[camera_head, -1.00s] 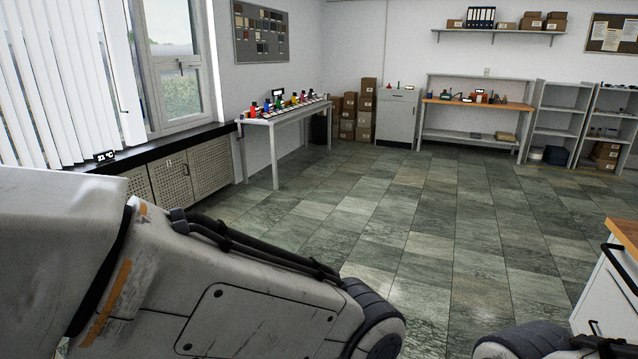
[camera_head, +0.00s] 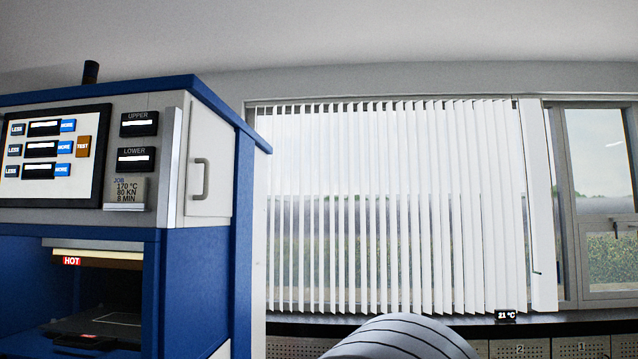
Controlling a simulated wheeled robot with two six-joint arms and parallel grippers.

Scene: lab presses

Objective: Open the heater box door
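A blue and grey press (camera_head: 195,280) stands at the left of the head view. On its upper side is a pale door or panel (camera_head: 215,150) with a grey handle (camera_head: 200,178); it looks shut. I cannot tell whether this is the heater box door. Below the control screen (camera_head: 52,155) is an open bay (camera_head: 25,275) with a red HOT label (camera_head: 72,261) and a dark plate (camera_head: 90,325) inside. A ribbed rounded part of my own arm shows at the bottom centre. Neither gripper is in view.
A job card (camera_head: 127,193) on the press reads 170 °C, 80 kN, 8 min. Behind stand a window with white vertical blinds (camera_head: 400,210) and a dark sill (camera_head: 560,325) with a small 21 °C display (camera_head: 506,316). Numbered perforated cabinet fronts (camera_head: 520,350) lie below. The floor is out of view.

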